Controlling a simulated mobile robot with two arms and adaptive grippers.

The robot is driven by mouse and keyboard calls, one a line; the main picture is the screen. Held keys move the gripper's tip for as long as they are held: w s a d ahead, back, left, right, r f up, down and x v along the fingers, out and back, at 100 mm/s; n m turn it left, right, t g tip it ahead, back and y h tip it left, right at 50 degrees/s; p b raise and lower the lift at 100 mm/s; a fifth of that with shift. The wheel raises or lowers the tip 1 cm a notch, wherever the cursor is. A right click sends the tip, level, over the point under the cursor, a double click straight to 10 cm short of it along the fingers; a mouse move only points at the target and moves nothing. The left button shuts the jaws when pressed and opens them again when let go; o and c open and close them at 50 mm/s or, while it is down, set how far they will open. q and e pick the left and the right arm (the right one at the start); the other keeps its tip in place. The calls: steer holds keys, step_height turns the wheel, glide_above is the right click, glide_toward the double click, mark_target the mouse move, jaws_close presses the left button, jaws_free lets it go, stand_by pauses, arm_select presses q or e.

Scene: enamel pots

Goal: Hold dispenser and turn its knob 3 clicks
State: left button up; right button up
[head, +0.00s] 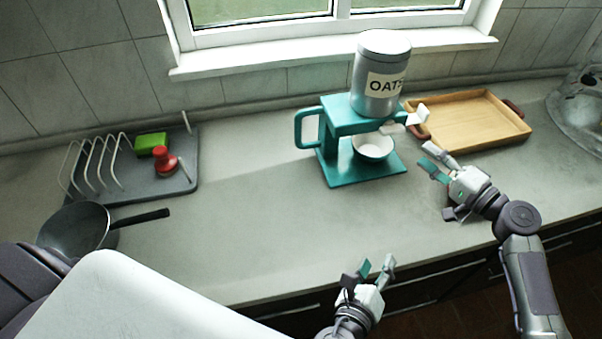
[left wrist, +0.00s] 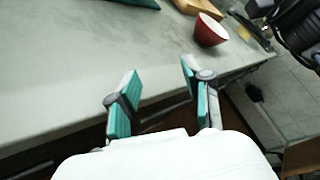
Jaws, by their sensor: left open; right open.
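The dispenser is a teal stand (head: 340,118) with a loop handle on its left and a grey canister (head: 381,75) labelled OATS on top. A white flat piece (head: 418,115), seemingly the knob, sticks out on its right. A white bowl (head: 373,148) sits under the canister on the stand's base. My left gripper (head: 376,268) is open and empty at the counter's front edge, well in front of the dispenser. Its spread fingers (left wrist: 158,92) show in the left wrist view. My right gripper (head: 432,160) is open and empty, right of the dispenser's base and apart from it.
A wooden tray (head: 468,128) lies behind my right gripper, beside a sink (head: 580,110). A grey rack (head: 140,185) holds green and red items; a dark pan (head: 80,228) stands before it. A red bowl (left wrist: 210,30) shows in the left wrist view. The middle counter is clear.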

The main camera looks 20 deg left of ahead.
arm_select(q)
steer(key=w+a+r+t+y, duration=0.3)
steer(key=w+a+r+y, duration=0.15)
steer(key=w+a, duration=0.65)
steer(key=m+g+y, duration=0.1)
steer(key=m+y, duration=0.1)
steer(key=y, duration=0.3)
glide_toward(299, 138)
steer(key=x, duration=1.1)
steer(key=shift+a+r, duration=0.1)
jaws_close()
